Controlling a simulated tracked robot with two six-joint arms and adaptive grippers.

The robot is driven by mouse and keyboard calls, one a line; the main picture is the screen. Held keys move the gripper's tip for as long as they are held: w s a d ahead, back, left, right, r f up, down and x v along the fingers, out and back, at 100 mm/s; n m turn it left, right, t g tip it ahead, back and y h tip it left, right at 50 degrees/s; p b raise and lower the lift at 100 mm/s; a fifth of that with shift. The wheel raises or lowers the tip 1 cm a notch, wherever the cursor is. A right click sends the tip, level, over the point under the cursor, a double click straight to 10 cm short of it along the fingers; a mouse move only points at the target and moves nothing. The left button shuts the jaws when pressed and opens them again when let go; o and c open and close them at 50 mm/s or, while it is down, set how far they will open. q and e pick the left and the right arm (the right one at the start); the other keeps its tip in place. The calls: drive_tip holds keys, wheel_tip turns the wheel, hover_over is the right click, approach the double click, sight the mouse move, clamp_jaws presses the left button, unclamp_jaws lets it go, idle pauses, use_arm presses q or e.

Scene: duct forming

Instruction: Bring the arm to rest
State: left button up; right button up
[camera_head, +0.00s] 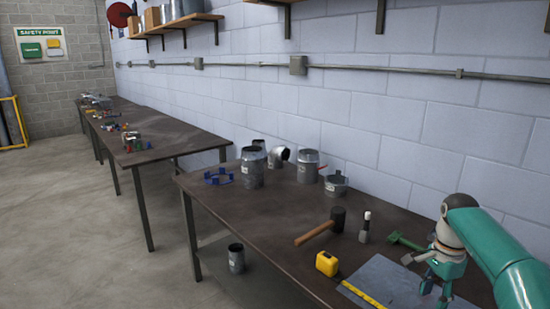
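My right gripper (434,291) is at the lower right, at the end of a teal arm that comes in from the right edge. Its fingers point down over a flat grey metal sheet (385,275) on the near workbench (270,228). The fingers look apart, with nothing seen between them. I cannot tell whether the tips touch the sheet. My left arm and gripper do not show.
A green tool (405,241) lies close to my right gripper. A block wall (350,110) stands behind.

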drive_tip(key=s+a+f+n+g+y, duration=0.1)
drive_tip(key=s+a+f+n, duration=0.1)
drive_tip(key=s+a+f, duration=0.45)
drive_tip(key=s+a+f+n+g, duration=0.1)
drive_tip(key=a+f+g, duration=0.15)
drive_tip(key=f, duration=0.75)
drive_tip(key=s+a+f+n+g+y, duration=0.1)
drive_tip(key=s+a+f+n, duration=0.1)
drive_tip(key=s+a+f, duration=0.45)
drive_tip(key=s+a+f+n+t+y, duration=0.2)
drive_tip(key=s+a+f+n+t, duration=0.3)
drive_tip(key=s+a+f+n, duration=0.3)
drive_tip(key=s+f+n, duration=0.1)
drive_tip(key=s+f, duration=0.1)
drive_tip(key=s, duration=0.2)
drive_tip(key=shift+s+a+f, duration=0.3)
drive_tip(key=shift+s+a, duration=0.1)
